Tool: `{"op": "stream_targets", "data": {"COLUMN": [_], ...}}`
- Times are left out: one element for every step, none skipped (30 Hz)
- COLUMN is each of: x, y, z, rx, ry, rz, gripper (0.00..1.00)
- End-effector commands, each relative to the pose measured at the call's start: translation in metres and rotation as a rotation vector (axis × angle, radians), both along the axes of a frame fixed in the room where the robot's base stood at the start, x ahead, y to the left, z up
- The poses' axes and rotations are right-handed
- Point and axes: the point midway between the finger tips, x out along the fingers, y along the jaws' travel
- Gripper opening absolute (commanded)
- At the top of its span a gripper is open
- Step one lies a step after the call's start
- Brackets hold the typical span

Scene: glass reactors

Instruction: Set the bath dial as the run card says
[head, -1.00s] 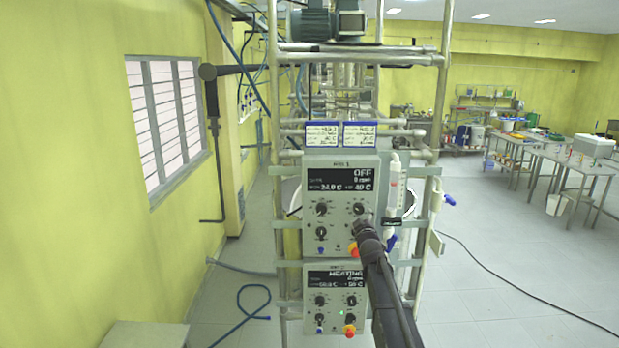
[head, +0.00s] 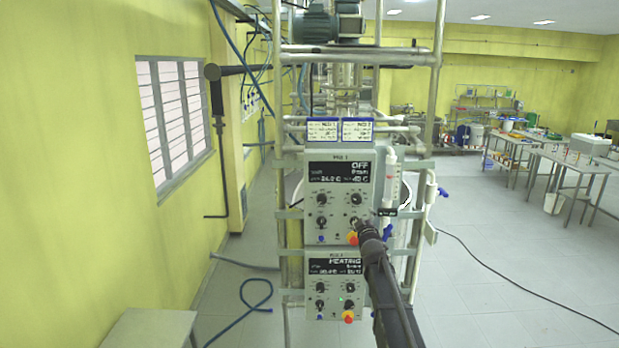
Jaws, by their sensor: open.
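The upper control box (head: 313,182) has a dark display reading OFF, with smaller temperature figures that look like 24 C and 40 C. Below are an upper left dial (head: 322,198), an upper right dial (head: 356,198) and a lower left dial (head: 322,222). Contact cannot be told. Two white cards with blue edges, left (head: 323,132) and right (head: 357,132), hang above the box; their print is too small to read.
A second control box (head: 313,285) below reads HEATING. Red-and-yellow stop buttons sit on the upper (head: 352,238) and lower (head: 348,317) boxes. Metal frame posts (head: 437,90) and glassware stand around and behind. A blue hose (head: 243,310) lies on the floor at left.

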Motion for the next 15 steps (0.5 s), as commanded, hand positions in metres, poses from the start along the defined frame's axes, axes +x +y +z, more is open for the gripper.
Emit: {"op": "stream_targets", "data": {"x": [0.0,0.0,0.0,0.0,0.0,-0.001,-0.003,-0.004,-0.006,-0.007,-0.008,-0.011,-0.012,-0.014,-0.016], "y": [0.0,0.0,0.0,0.0,0.0,0.0,-0.001,0.0,0.0,0.0,0.0,0.0,0.0,0.0,0.0], "z": [0.0,0.0,0.0,0.0,0.0,-0.003,-0.006,-0.008,-0.011,-0.014,-0.016,-0.02,-0.023,-0.026,-0.03], "rx": [0.0,0.0,0.0,0.0,0.0,0.002,0.006,0.01,0.015,0.02,0.024,0.03,0.034,0.039,0.046], "ry": [0.0,0.0,0.0,0.0,0.0,0.005,0.013,0.019,0.029,0.037,0.044,0.055,0.065,0.072,0.084], "rz": [0.0,0.0,0.0,0.0,0.0,-0.002,-0.004,-0.006,-0.009,-0.011,-0.012,-0.016,-0.019,-0.022,-0.027], "gripper": [0.93,0.93,0.93,0.93,0.93,0.93,0.93,0.93,0.93,0.93,0.93,0.93,0.93,0.93,0.93]}}
